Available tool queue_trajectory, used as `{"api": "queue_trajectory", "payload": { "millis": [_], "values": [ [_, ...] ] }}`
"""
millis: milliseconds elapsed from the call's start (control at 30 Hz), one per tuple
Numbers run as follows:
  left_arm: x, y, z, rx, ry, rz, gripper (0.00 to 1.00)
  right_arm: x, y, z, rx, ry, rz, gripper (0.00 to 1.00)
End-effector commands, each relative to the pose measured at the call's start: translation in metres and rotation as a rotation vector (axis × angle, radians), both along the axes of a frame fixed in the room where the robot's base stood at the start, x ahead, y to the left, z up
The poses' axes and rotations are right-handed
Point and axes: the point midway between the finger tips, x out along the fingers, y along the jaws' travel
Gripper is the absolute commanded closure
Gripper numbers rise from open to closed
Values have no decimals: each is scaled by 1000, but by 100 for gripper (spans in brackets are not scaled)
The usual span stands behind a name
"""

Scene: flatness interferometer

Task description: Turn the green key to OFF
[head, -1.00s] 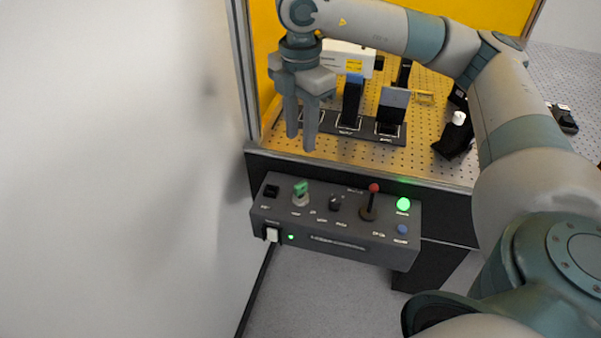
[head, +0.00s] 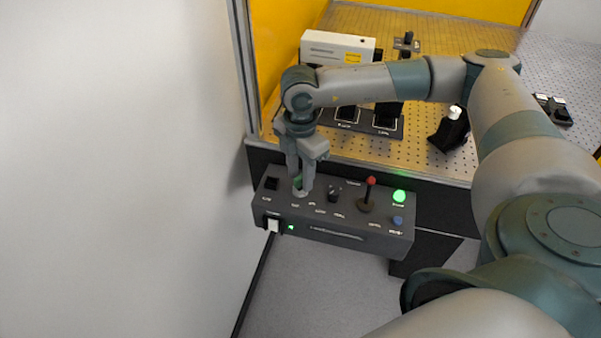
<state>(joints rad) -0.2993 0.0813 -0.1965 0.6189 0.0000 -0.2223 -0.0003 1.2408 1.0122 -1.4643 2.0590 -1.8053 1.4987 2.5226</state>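The green key (head: 298,181) stands in its round switch on the dark control box, left of the black knob. Only a strip of green shows between the fingers, and I cannot tell its angle or the label it points to. My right gripper (head: 300,185) points down over the key with one finger on each side of it. I cannot tell whether the fingers touch the key. My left gripper is not in view.
The control box (head: 330,232) also carries a black knob (head: 334,194), a red-tipped lever (head: 369,190), a lit green button (head: 399,196) and a blue button (head: 398,222). A perforated bench (head: 400,150) lies behind, with a white box (head: 337,47). A wall stands at left.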

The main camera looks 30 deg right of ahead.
Motion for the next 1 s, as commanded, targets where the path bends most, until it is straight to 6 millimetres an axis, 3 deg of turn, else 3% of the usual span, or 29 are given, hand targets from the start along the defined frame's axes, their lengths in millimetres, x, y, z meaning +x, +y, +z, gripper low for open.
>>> {"api": "queue_trajectory", "payload": {
  "millis": [433,467,600,1000],
  "values": [
    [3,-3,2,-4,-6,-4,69,0,0,-9,-1,-1,0,67],
    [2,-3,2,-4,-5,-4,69,0,0,-9,-1,-1,1,70],
    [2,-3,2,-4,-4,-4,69,0,0,-9,-1,-1,1,100],
    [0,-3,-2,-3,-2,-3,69,-1,0,-11,0,1,-81,100]
  ]
}}
